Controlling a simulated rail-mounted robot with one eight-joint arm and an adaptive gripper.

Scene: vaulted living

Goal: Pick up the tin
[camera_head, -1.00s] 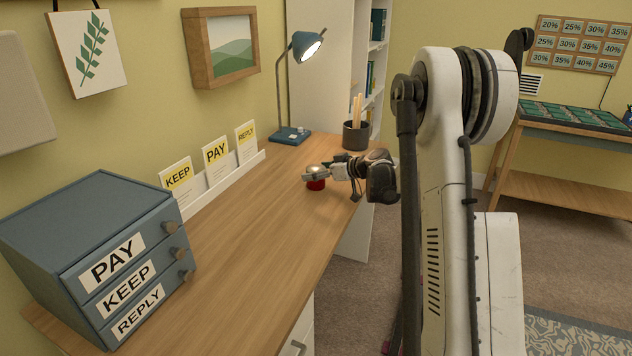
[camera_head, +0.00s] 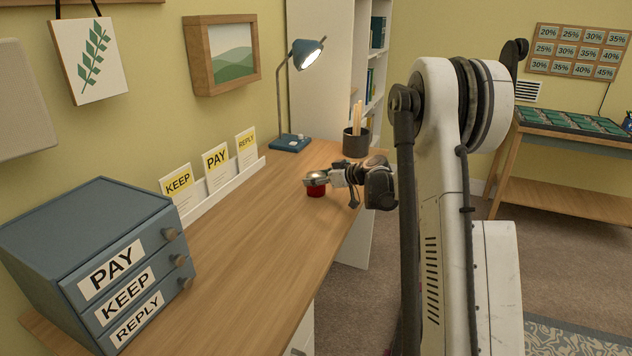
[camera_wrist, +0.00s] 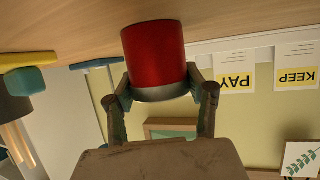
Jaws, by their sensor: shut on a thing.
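The tin (camera_head: 316,189) is a small red cylinder with a metallic end, at the far part of the wooden desk. In the wrist view the tin (camera_wrist: 155,55) fills the upper middle, its silvery rim toward my gripper. My gripper (camera_head: 318,179) reaches over it from the right. In the wrist view my gripper (camera_wrist: 157,88) has one finger on each side of the tin near the rim, shut on it. The tin is at or very near the desk top; I cannot tell whether it touches.
A blue lamp (camera_head: 290,143) and a dark pencil cup (camera_head: 355,142) stand behind the tin. A white rack (camera_head: 222,187) with KEEP, PAY and REPLY cards runs along the wall. A blue drawer unit (camera_head: 95,235) stands at near left. The middle desk (camera_head: 245,250) is clear.

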